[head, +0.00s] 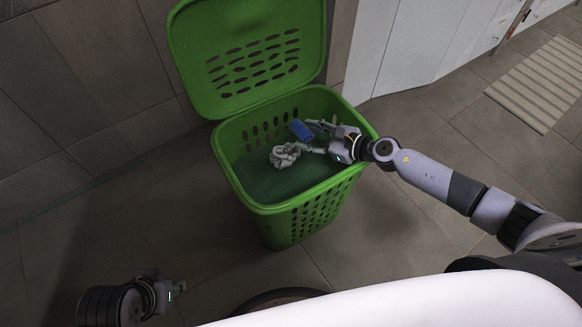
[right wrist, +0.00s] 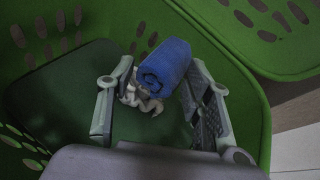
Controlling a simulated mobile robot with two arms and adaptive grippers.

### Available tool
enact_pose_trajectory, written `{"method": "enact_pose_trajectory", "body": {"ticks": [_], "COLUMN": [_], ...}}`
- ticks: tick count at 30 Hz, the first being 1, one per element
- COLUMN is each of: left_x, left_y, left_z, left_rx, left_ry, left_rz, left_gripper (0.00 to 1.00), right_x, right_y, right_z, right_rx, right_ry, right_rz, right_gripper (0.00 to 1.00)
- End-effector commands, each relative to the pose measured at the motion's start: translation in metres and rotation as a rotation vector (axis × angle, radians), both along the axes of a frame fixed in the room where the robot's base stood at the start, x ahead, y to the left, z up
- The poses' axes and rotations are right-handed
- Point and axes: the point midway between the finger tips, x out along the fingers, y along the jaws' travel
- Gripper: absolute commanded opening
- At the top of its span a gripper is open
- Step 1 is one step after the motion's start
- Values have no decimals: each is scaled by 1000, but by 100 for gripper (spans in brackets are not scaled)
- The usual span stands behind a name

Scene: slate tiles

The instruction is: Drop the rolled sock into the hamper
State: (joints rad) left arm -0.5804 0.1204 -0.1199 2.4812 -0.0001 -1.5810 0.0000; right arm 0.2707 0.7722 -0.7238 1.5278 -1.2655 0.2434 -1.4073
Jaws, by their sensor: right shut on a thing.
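The rolled sock (head: 301,130) is blue. My right gripper (head: 313,137) is shut on it, inside the mouth of the green hamper (head: 233,172). In the right wrist view the rolled sock (right wrist: 165,62) sits between the two fingers of the right gripper (right wrist: 160,75), its spiral end showing. The hamper's slotted wall (right wrist: 45,35) surrounds it there. The hamper's lid (head: 250,30) stands open at the back. My left gripper (head: 176,288) is at the lower left, away from the hamper, too small and dark to read.
A crumpled whitish cloth (head: 286,154) lies in the hamper, below and beside the sock; it also shows in the right wrist view (right wrist: 140,100). Tiled wall is behind the hamper, white cabinets (head: 430,40) and a striped mat (head: 540,82) are to the right. Floor in front is clear.

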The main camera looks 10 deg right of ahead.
Motion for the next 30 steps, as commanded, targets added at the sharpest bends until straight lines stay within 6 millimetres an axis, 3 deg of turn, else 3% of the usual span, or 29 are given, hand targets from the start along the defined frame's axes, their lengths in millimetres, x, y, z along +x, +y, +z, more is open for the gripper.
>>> {"method": "enact_pose_trajectory", "body": {"ticks": [5,6,15,25,30], "left_x": [0,0,0,0,0], "left_y": [0,0,0,0,0], "left_z": [0,0,0,0,0], "left_rx": [0,0,0,-1,-1], "left_ry": [0,0,0,0,0], "left_rz": [0,0,0,1,1], "left_gripper": [30,30,30,30,30], "right_x": [0,0,0,-1,-13], "right_y": [0,0,0,-1,-12], "right_z": [1,1,1,1,6], "right_rx": [0,0,0,-1,-2], "right_ry": [0,0,0,1,2], "right_rz": [0,0,0,0,-2], "right_gripper": [32,49,69,70,70]}}
